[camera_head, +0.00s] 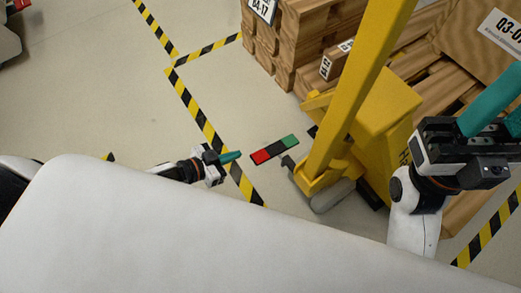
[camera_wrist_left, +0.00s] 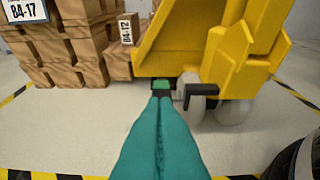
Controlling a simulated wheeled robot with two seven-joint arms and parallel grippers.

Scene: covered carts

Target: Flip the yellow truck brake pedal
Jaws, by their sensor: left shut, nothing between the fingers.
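The yellow truck (camera_head: 395,115) stands right of centre in the head view, with its mast rising to the top edge. Its brake pedal (camera_head: 276,149) is a flat bar, red at the near left end, black in the middle and green at the far right end. In the left wrist view the pedal's green end (camera_wrist_left: 161,84) shows just beyond my fingertips; its red end is hidden. My left gripper (camera_head: 232,157) is shut and empty, pointing at the pedal from the left, a short gap from the red end. My right gripper (camera_head: 509,108) is open, at the right edge.
Wooden crates (camera_head: 285,45) are stacked behind the truck, and more pallets stand at the right. A black bracket (camera_wrist_left: 201,92) and grey wheels (camera_wrist_left: 232,111) sit low beside the pedal. Black and yellow floor tape (camera_head: 195,110) runs past my left gripper.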

